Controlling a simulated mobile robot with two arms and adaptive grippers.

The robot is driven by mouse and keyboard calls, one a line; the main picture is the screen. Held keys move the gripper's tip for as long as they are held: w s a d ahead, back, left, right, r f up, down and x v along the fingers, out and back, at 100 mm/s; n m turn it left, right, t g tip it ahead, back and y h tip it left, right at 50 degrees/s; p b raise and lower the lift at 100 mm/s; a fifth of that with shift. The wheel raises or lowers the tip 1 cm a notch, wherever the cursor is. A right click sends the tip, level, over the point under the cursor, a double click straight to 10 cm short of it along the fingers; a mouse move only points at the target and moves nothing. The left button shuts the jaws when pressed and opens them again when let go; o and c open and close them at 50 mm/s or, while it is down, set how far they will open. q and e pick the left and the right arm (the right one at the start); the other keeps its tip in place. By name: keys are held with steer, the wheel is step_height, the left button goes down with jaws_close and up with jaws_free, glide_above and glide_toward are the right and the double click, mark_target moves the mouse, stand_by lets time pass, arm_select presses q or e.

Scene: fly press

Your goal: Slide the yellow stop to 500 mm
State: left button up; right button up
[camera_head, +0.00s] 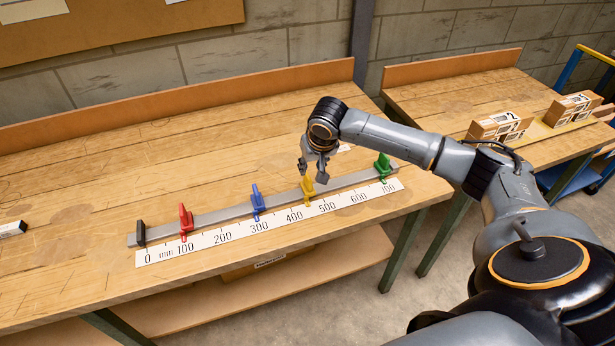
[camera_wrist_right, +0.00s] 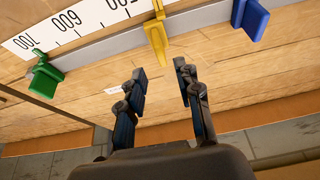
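The yellow stop (camera_head: 308,188) stands upright on the grey rail (camera_head: 340,184), with its foot between the 400 and 500 marks of the white scale (camera_head: 275,222). In the wrist view the yellow stop (camera_wrist_right: 157,36) is just beyond the fingertips, roughly in line with the gap between them. My right gripper (camera_head: 313,172) is open and empty, pointing down just behind and above the stop. Its two fingers are clearly apart in the wrist view (camera_wrist_right: 162,73). I see no contact with the stop. My left gripper is not in view.
On the same rail are a red stop (camera_head: 186,220) near 100, a blue stop (camera_head: 257,200) near 300 and a green stop (camera_head: 383,166) near 700. A black end piece (camera_head: 141,233) is at 0. Boxes (camera_head: 500,126) stand on the right bench.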

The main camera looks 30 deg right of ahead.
mark_target(309, 176)
steer(key=x, duration=0.9)
steer(key=shift+r+p, duration=0.1)
steer(key=shift+p, duration=0.2)
jaws_close()
steer(key=shift+d, duration=0.15)
